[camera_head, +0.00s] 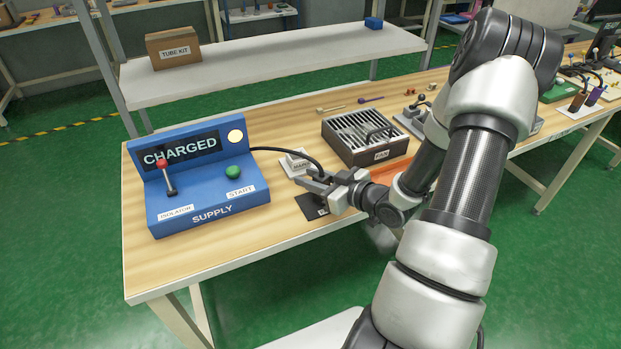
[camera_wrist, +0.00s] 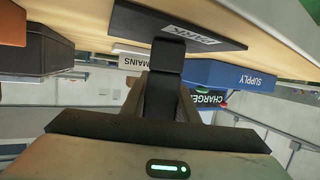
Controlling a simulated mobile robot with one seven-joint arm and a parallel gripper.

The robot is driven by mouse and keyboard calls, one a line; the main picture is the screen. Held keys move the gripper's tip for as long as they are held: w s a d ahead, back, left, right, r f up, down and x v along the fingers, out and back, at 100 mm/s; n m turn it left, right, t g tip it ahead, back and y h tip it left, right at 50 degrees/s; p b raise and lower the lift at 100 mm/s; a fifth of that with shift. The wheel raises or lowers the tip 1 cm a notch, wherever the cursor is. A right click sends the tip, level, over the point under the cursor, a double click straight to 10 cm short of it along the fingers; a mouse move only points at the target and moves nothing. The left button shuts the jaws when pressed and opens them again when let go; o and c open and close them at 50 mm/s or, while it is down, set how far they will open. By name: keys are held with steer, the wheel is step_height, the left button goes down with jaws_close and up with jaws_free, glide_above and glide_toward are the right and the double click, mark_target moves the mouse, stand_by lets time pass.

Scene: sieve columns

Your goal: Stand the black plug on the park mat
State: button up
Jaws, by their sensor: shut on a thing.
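The black plug (camera_wrist: 163,85) is between the fingers of my gripper (camera_wrist: 165,98) in the wrist view, which shows the scene upside down. Its far end overlaps the dark park mat (camera_wrist: 208,33); I cannot tell whether it touches. In the head view, my gripper (camera_head: 322,190) is low over the park mat (camera_head: 309,207), at the table's front part. The gripper hides the plug there and covers part of the mat. The white MAINS block (camera_head: 297,160) stands just behind the gripper, and also shows in the wrist view (camera_wrist: 131,60).
The blue SUPPLY box (camera_head: 208,190) stands left of my gripper, its display reading CHARGED. A black cable (camera_head: 290,150) runs from it toward the gripper. The FAN box (camera_head: 365,140) is behind and right. An orange surface (camera_head: 391,173) lies right of the gripper.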

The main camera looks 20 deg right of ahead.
steer(key=o, duration=1.1)
steer(key=shift+f, duration=0.15)
steer(key=p+v, duration=0.2)
steer(key=v, duration=1)
steer(key=shift+a, duration=0.1)
